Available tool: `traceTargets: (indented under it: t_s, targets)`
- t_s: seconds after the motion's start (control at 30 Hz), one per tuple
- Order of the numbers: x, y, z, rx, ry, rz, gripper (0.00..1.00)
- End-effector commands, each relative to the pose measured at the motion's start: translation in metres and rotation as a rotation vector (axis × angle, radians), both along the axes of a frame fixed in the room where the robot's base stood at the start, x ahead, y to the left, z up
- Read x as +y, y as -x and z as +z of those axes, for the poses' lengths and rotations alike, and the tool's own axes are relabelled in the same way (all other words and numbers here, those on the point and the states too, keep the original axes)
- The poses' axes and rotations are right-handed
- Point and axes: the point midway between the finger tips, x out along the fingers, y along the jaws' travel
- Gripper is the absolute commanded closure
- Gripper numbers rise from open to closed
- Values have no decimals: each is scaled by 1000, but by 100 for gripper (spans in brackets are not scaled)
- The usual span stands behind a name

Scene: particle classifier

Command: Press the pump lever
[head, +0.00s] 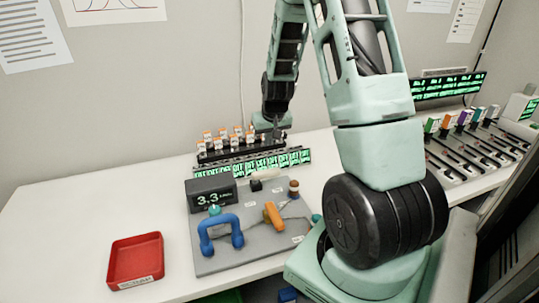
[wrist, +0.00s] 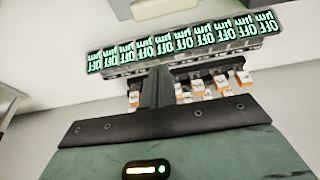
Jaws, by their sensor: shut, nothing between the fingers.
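A grey board (head: 250,252) on the white table carries a thick blue U-shaped handle (head: 209,247) and an orange lever (head: 273,215). I cannot tell for certain which one is the pump lever. Behind the blue handle, a dark display (head: 210,196) on the board reads 3.3. My gripper (head: 275,133) is up at the rack of vials, well behind and above the board, partly hidden by my own arm. In the wrist view my gripper (wrist: 157,85) is shut and empty, its dark fingers together. The board is not in the wrist view.
A rack of orange-and-white vials (head: 228,142) stands behind a row of green OFF displays (wrist: 185,42). A red tray (head: 135,261) sits at the front left. Coloured sliders (head: 470,140) stand at the right. The table's left part is clear.

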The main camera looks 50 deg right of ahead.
Motion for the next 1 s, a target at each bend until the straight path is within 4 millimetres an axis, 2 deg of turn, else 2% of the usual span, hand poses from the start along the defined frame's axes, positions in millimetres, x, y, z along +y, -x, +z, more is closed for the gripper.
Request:
traceTargets:
  t_s: [0.17,0.6,0.8,1.0]
  targets:
    - [-3,-5,-22,5,-4,0,100]
    - [-16,-27,-93,4,-3,0,100]
    - [0,-1,-89,3,-3,-1,100]
    - [5,7,-90,1,-2,0,100]
